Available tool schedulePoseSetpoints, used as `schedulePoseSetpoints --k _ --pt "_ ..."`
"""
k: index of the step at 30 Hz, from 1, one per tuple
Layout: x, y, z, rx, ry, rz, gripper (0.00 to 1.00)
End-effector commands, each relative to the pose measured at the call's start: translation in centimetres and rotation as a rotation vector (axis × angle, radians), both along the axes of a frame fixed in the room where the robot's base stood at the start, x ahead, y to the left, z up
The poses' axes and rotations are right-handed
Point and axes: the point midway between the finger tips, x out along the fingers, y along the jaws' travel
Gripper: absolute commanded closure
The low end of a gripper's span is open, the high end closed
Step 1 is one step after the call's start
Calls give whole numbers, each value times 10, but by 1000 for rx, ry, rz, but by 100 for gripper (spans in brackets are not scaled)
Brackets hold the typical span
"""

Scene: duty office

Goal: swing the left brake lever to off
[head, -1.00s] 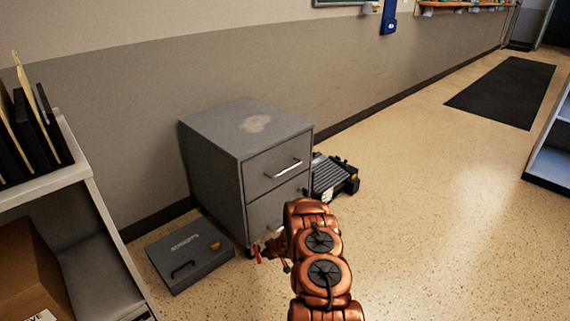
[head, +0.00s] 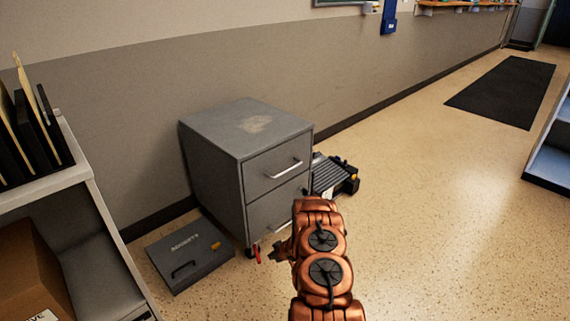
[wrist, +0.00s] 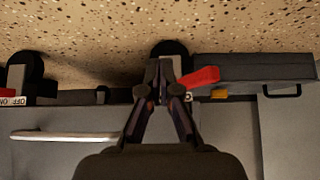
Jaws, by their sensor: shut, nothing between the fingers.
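The left brake lever is red and sits at the cabinet's near-left caster in the head view (head: 257,255). In the wrist view, where the floor is at the top, this red lever (wrist: 200,78) sticks out to the right and slightly up from beside the dark caster (wrist: 170,48). Its white label (wrist: 188,97) is mostly hidden behind my gripper. My gripper (wrist: 160,72) is shut and empty, its tips overlapping the caster just left of the lever; contact cannot be told. In the head view my gripper (head: 275,255) is just right of the lever.
The grey filing cabinet (head: 225,165) stands against the wall. Another caster with a red lever and an OFF/ON label (wrist: 17,99) is left in the wrist view. A flat grey case (head: 190,258) lies left of the cabinet, and a black device (head: 335,175) right. Floor at right is open.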

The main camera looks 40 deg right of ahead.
Motion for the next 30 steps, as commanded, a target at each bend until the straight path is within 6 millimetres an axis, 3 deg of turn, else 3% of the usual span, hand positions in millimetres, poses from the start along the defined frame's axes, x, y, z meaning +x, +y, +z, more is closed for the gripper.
schedulePoseSetpoints --k 30 --pt "-52 1 42 0 -1 -1 100"
